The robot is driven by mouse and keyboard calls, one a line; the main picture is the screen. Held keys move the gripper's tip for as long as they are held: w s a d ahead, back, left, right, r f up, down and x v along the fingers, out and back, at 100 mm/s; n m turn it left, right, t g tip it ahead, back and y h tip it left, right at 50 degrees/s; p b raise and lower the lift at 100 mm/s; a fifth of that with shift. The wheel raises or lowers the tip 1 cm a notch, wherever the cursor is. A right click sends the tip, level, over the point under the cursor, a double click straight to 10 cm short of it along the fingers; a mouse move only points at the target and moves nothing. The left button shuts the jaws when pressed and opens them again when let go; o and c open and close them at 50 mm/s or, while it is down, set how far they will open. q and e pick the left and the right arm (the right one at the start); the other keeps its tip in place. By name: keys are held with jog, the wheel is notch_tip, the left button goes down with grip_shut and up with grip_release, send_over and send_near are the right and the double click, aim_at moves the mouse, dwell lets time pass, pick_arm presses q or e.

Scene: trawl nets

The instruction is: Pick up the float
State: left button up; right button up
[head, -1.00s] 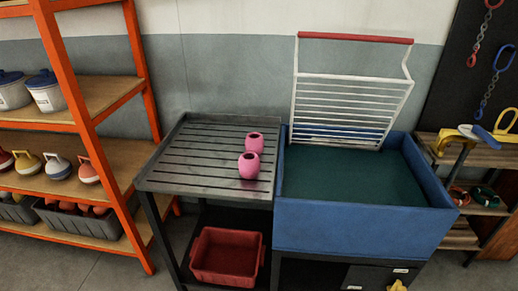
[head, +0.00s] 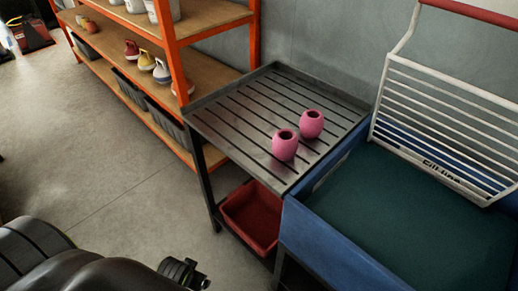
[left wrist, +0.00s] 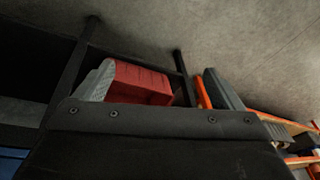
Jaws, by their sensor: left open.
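Two pink floats stand upright, close together, on the grey slatted table in the head view. The nearer float (head: 285,145) is left of and in front of the farther float (head: 311,123). Each has a dark hole in its top. My left arm comes in at the lower left, well away from the floats, over the floor. No float shows in that view. My right gripper is out of view.
The slatted table (head: 218,130) has a raised rim. A red bin (head: 250,215) sits beneath it. A blue tub (head: 335,245) with a white wire rack (head: 440,115) adjoins it on the right. Orange shelving (head: 178,75) stands at the left. The floor (head: 110,190) is open.

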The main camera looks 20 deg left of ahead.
pick_arm(q)
jog(key=w+d+r+t, duration=0.1)
jog(key=w+r, duration=0.1)
jog(key=r, duration=0.6)
jog(key=w+d+r+t, duration=0.1)
jog(key=w+r, duration=0.1)
jog(key=r, duration=0.5)
jog(key=m+t+h, duration=0.4)
jog(key=t, duration=0.4)
send_near(277, 148)
jog(key=s+a, duration=0.1)
jog(key=s, duration=0.3)
jog(key=shift+t, duration=0.3)
jog(key=x, duration=0.3)
jog(key=b+x, duration=0.1)
jog(key=x, duration=0.3)
jog(key=r+x, duration=0.1)
jog(key=x, duration=0.3)
jog(key=shift+w+d, duration=0.15)
jog(key=shift+d, duration=0.1)
jog(key=shift+x, duration=3.05)
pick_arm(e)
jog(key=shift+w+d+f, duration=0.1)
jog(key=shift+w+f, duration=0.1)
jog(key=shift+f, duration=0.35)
pick_arm(q)
jog(key=shift+d+f, duration=0.15)
jog(key=shift+d, duration=0.05)
jog(key=shift+c, duration=0.4)
jog(key=c, duration=1)
